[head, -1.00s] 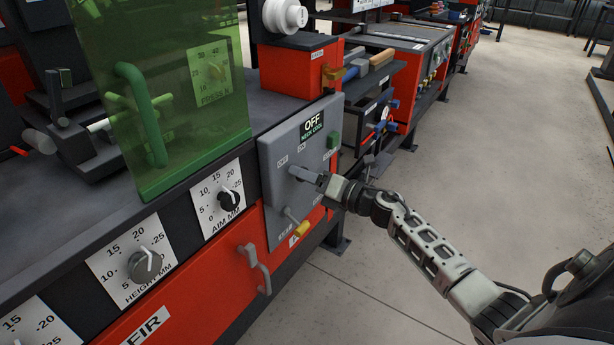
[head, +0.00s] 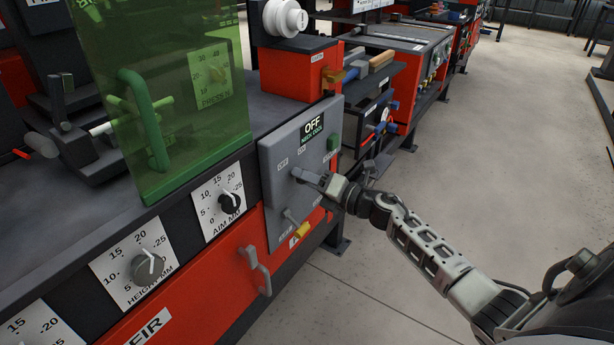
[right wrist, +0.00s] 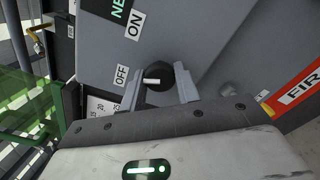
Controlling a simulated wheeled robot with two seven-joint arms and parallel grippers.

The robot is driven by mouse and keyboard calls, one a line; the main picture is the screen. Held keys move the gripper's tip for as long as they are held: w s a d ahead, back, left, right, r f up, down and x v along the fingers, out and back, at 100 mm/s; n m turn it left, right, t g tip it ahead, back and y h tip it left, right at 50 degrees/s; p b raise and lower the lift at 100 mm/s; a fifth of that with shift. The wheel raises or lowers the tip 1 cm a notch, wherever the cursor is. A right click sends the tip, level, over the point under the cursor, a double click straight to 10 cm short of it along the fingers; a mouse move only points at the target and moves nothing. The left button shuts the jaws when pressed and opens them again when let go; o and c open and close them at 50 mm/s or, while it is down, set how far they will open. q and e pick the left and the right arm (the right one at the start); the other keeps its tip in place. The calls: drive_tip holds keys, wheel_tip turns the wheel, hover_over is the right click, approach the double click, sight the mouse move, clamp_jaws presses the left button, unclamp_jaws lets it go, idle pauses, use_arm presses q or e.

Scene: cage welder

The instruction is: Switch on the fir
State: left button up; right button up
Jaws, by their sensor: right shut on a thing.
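The machine labelled FIR (head: 152,326) has a grey control panel (head: 272,185) on its front right corner. A small display (head: 313,127) there reads OFF above a smaller line. My right gripper (head: 304,175) is at the panel's switch, its fingers shut around a black round knob (right wrist: 163,84), which the right wrist view shows between them. The knob's white mark points left, towards the OFF label (right wrist: 121,75); the ON label (right wrist: 135,25) is higher up. In the head view the gripper hides the knob. My left gripper is not in view.
Below the switch is a lever with a yellow end (head: 300,230). A green button (head: 333,141) sits near the display. A clear green guard (head: 205,115) stands left, above a height dial (head: 147,268) and an aim dial (head: 230,203). Open floor (head: 480,170) lies right.

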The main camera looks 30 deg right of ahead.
use_arm(q)
drive_tip(key=p, duration=0.2)
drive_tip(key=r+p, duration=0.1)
drive_tip(key=p, duration=0.1)
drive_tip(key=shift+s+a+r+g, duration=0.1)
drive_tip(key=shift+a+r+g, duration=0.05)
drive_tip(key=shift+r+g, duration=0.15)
use_arm(e)
drive_tip(key=m, duration=1)
use_arm(q)
drive_tip(key=shift+p, duration=0.3)
use_arm(e)
drive_tip(key=shift+m, duration=0.3)
drive_tip(key=o, duration=1)
drive_tip(key=shift+c, duration=0.2)
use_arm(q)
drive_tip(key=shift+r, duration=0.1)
use_arm(e)
drive_tip(key=shift+s, duration=0.1)
use_arm(q)
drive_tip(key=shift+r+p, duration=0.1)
drive_tip(key=shift+p, duration=0.2)
use_arm(e)
drive_tip(key=v, duration=1.5)
drive_tip(key=shift+s+d, duration=0.2)
drive_tip(key=shift+s, duration=0.15)
